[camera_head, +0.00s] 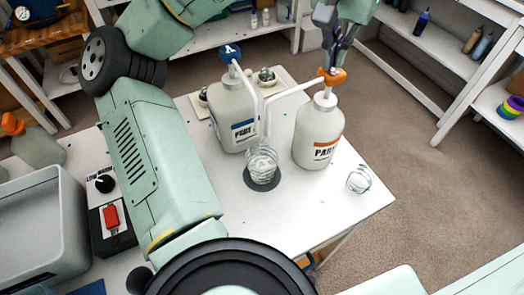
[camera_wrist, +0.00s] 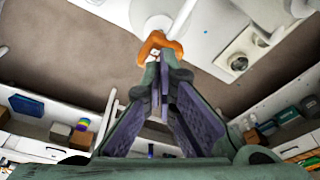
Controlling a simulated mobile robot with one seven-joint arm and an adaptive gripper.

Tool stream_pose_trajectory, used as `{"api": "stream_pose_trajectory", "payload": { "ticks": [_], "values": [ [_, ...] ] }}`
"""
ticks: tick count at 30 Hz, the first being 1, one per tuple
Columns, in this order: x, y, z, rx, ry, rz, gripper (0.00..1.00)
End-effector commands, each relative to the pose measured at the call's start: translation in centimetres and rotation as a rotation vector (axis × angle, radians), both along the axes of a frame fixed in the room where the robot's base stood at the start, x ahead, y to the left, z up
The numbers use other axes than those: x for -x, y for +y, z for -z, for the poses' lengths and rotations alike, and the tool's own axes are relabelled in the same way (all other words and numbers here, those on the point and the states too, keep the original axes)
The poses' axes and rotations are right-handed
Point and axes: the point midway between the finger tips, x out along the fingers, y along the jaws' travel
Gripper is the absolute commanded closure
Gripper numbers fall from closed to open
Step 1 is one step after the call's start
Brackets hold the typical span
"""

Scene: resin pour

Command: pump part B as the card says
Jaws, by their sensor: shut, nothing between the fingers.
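The part B bottle (camera_head: 318,135) is white with an orange label band and stands upright on the white table. Its orange pump head (camera_head: 331,77) also shows in the wrist view (camera_wrist: 158,45). My gripper (camera_head: 333,62) is shut and empty, with its fingertips at the top of the orange pump head; whether they press on it I cannot tell. It also shows in the wrist view (camera_wrist: 160,80). The part A bottle (camera_head: 232,112) has a blue label and a blue pump head (camera_head: 230,53). A clear ribbed cup (camera_head: 262,163) stands under the spouts. I cannot make out the card.
The cup stands on a dark round disc (camera_head: 262,187). A second clear cup (camera_head: 359,180) is near the table's right edge. A control box (camera_head: 112,215) with a knob and red switch is at left, beside a grey bin (camera_head: 35,230). Shelves line the back and right.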

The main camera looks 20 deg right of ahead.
Motion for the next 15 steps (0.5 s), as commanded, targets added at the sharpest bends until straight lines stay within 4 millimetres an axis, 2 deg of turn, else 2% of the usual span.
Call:
{"api": "stream_pose_trajectory", "payload": {
  "ticks": [15],
  "values": [
    [0.0,0.0,1.0,0.0,0.0,0.0,1.0]
  ]
}}
